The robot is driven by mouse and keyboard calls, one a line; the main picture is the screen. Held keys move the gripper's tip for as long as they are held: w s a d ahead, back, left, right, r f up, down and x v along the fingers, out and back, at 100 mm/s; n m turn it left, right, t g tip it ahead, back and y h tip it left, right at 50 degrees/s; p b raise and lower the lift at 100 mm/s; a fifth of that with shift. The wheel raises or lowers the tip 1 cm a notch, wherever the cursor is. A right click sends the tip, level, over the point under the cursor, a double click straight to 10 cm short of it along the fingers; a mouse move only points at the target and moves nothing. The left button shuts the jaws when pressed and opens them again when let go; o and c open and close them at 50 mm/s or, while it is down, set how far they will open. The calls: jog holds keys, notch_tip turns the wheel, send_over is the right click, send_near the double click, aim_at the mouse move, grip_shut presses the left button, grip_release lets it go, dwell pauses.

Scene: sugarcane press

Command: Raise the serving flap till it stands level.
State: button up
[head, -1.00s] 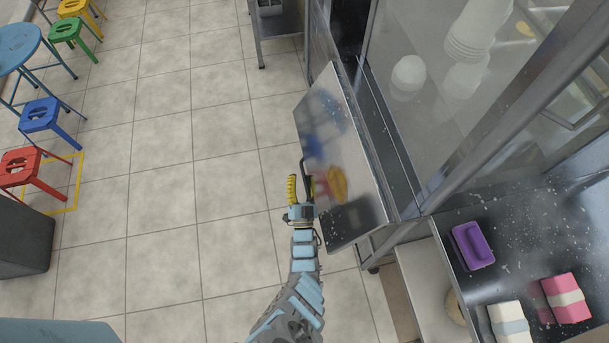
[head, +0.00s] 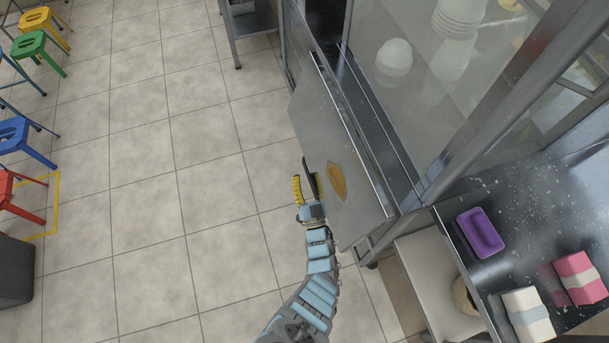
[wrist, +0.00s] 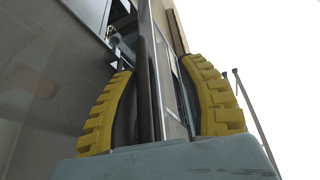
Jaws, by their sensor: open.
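The serving flap (head: 330,135) is a shiny metal panel along the front of the stall, below the glass. It slopes down toward the floor side and is not level. My gripper (head: 305,187) is at its outer edge, near the lower end. The jaws are open. One yellow-padded finger is clear of the panel on the floor side. A yellow-orange reflection shows in the panel.
The glass case (head: 440,90) with white cups stands right of the flap. A steel counter (head: 500,225) at right holds a purple tray (head: 480,232) and wrapped pink (head: 578,278) and white (head: 527,312) bundles. Open tiled floor lies left, with stools (head: 20,140) at the far left.

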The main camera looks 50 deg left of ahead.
jog(key=shift+s+d, duration=0.1)
jog(key=b+v, duration=0.3)
jog(key=v, duration=1.6)
jog(key=shift+d+f, duration=0.2)
jog(key=shift+d, duration=0.15)
dwell(1.4)
dwell(0.3)
grip_shut()
jog(key=shift+r, duration=0.1)
